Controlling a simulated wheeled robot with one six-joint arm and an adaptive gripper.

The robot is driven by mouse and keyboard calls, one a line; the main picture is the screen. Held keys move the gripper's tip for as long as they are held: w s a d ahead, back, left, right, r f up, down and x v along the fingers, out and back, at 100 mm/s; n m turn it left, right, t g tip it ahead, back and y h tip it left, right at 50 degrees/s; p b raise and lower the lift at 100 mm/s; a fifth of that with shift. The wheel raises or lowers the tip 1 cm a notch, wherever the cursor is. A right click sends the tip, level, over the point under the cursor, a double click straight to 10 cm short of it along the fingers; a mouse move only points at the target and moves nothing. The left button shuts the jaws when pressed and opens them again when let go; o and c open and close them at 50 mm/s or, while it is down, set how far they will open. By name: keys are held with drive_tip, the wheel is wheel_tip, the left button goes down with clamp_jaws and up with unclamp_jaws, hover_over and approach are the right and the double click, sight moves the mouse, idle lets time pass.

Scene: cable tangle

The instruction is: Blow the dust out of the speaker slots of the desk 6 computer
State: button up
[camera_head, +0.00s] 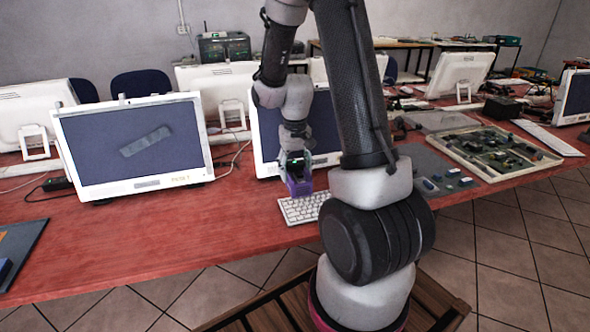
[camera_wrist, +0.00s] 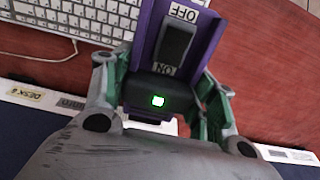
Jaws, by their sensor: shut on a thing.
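My gripper (camera_head: 297,170) is shut on a purple device (camera_head: 299,187) in front of the middle computer (camera_head: 265,135). In the wrist view the purple device (camera_wrist: 146,35) sits between my fingers. It has a black rocker switch marked OFF and ON, and a green light glows below it. A yellowish label reading DESK 6 (camera_wrist: 24,93) shows on the computer's white lower edge (camera_wrist: 52,99), with a grey patch beside it. My arm and gripper hide much of the computer in the head view.
A white keyboard (camera_head: 303,208) lies on the red table (camera_head: 150,235) below my gripper. Another computer (camera_head: 132,148) stands to the left, its screen showing a grey bar. A tray of parts (camera_head: 494,150) lies to the right. The table's left front is mostly clear.

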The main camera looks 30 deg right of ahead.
idle(0.4)
drive_tip(key=shift+r, duration=3)
drive_tip(key=shift+w+d, duration=0.1)
drive_tip(key=shift+w, duration=1.1)
drive_tip(key=w+a+f+n, duration=0.1)
drive_tip(key=a+f, duration=0.2)
drive_tip(key=a, duration=0.1)
drive_tip(key=w+a+f+n, duration=0.1)
drive_tip(key=w+a+f, duration=0.1)
drive_tip(key=a+f, duration=0.2)
drive_tip(key=w+a+f+n, duration=0.1)
drive_tip(key=w+a+f, duration=0.1)
drive_tip(key=a+f, duration=0.2)
drive_tip(key=shift+a, duration=0.4)
drive_tip(key=shift+a+f, duration=0.1)
drive_tip(key=shift+a, duration=0.15)
